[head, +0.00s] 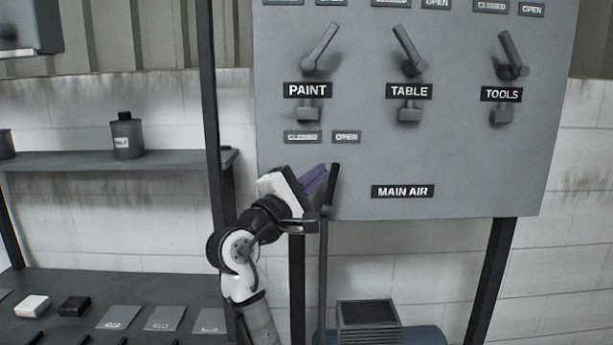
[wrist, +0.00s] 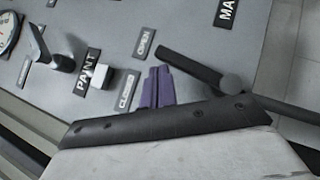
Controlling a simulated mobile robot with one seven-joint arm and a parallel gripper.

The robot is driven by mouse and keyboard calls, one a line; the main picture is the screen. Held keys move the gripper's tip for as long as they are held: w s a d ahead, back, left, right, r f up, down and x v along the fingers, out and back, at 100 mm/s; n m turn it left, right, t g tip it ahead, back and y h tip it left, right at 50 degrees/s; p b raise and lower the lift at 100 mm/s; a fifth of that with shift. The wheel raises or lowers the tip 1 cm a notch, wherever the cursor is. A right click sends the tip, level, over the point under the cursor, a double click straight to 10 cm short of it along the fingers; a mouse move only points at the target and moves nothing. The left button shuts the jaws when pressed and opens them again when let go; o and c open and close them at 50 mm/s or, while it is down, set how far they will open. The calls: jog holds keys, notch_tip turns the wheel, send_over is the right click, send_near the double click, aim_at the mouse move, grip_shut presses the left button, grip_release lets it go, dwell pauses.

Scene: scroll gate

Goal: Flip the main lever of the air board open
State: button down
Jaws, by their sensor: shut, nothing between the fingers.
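The grey air board (head: 470,150) fills the upper right of the head view. Its main lever (head: 333,183) is a dark bar at the lower left of the board, nearly upright and leaning slightly right. The lever shows in the wrist view (wrist: 190,66), its free end near the OPEN label (wrist: 146,43). The CLOSED label (wrist: 126,90) is on the other side, by my gripper's purple fingertips (wrist: 157,87). My gripper (head: 316,180) is shut and empty, just left of the lever in the head view. I cannot tell whether it touches the lever.
The PAINT lever (head: 320,48), TABLE lever (head: 408,50) and TOOLS lever (head: 512,55) stand higher on the board. The MAIN AIR label (head: 402,191) is right of the main lever. A dark post (head: 213,130) and shelf (head: 170,159) are left of my arm.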

aim_at(334, 171)
jog(key=shift+d+r+p, duration=0.15)
jog(key=shift+d+p, duration=0.3)
jog(key=shift+d, duration=1.05)
jog(key=shift+r, duration=0.1)
